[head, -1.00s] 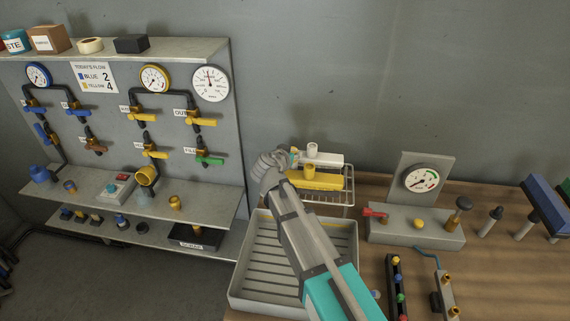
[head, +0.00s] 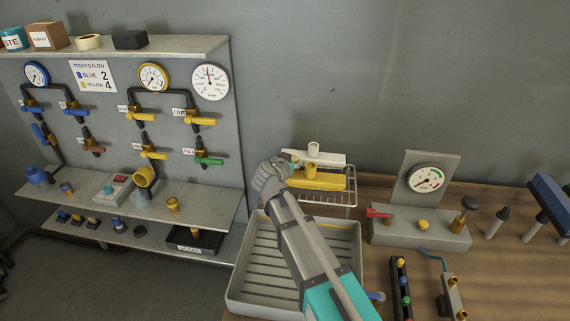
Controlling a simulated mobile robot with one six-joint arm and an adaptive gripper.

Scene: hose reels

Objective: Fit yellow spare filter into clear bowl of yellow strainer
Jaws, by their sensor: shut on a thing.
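The yellow spare filter (head: 311,170) is a small yellow cylinder standing at a yellow bar-shaped holder (head: 325,182) on the wire rack. My gripper (head: 294,163) is at the left end of that holder, shut on the filter; its fingertips are small and partly hidden by my wrist, so the exact contact is hard to see. The yellow strainer (head: 146,176) is on the wall panel at left, its yellow round head tilted with an open mouth. A faint clear bowl (head: 144,196) shows below it at the shelf.
A white holder with a white cylinder (head: 314,149) stands behind the yellow one. A grey ribbed tray (head: 352,240) lies under my arm. A yellow-brown cup (head: 173,204) stands on the panel shelf. A gauge block (head: 420,232) and tools fill the bench at right.

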